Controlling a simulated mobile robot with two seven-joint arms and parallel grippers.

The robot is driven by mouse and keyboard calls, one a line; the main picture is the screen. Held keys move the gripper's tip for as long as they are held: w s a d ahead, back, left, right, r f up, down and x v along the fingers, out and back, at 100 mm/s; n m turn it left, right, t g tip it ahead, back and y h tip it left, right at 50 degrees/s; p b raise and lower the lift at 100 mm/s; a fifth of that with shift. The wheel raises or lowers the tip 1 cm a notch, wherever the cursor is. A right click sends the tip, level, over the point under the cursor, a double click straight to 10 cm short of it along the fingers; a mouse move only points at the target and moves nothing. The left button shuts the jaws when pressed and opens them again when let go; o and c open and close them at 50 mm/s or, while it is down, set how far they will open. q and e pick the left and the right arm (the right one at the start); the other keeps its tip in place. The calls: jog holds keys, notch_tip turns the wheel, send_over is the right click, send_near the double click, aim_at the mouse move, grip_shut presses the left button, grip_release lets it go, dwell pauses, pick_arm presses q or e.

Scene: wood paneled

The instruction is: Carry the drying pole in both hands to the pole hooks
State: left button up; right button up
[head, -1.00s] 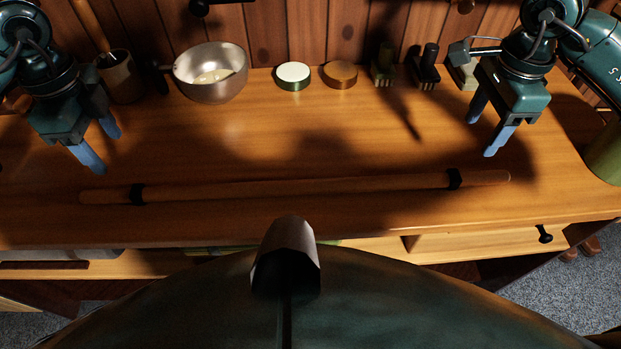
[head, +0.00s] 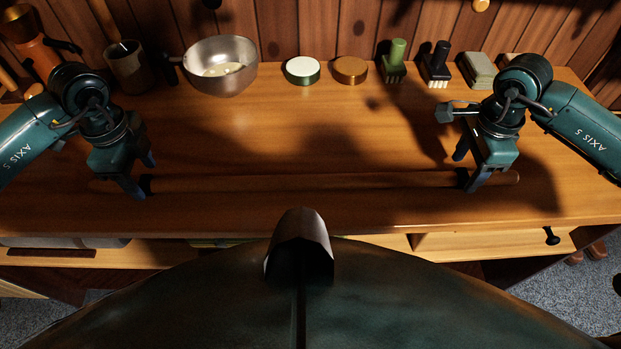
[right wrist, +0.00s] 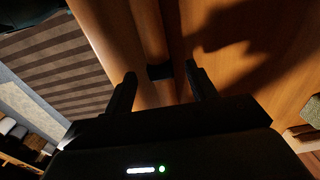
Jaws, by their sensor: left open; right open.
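The drying pole (head: 300,182) is a long wooden rod with a dark band near each end. It lies along the front part of the wooden worktop. My left gripper (head: 143,178) is open over the pole's left dark band. My right gripper (head: 468,173) is open over the right dark band. In the right wrist view, the pole (right wrist: 150,35) and its dark band (right wrist: 160,71) show between the two open fingers of the right gripper (right wrist: 160,88). I cannot tell whether the fingers touch the pole. The pole hooks are not clearly identifiable.
Along the back of the worktop (head: 290,130) stand a mug (head: 127,68), a metal bowl (head: 221,78), a white-topped tin (head: 302,71), an amber tin (head: 350,70), a green brush (head: 396,62) and a black brush (head: 437,65). The middle of the worktop is clear.

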pick_arm(q)
jog(key=shift+f, duration=1.25)
pick_arm(e)
jog(key=shift+f, duration=1.25)
pick_arm(q)
grip_shut()
pick_arm(e)
grip_shut()
pick_arm(q)
jog(key=shift+r, duration=0.1)
pick_arm(e)
jog(key=shift+r, duration=0.1)
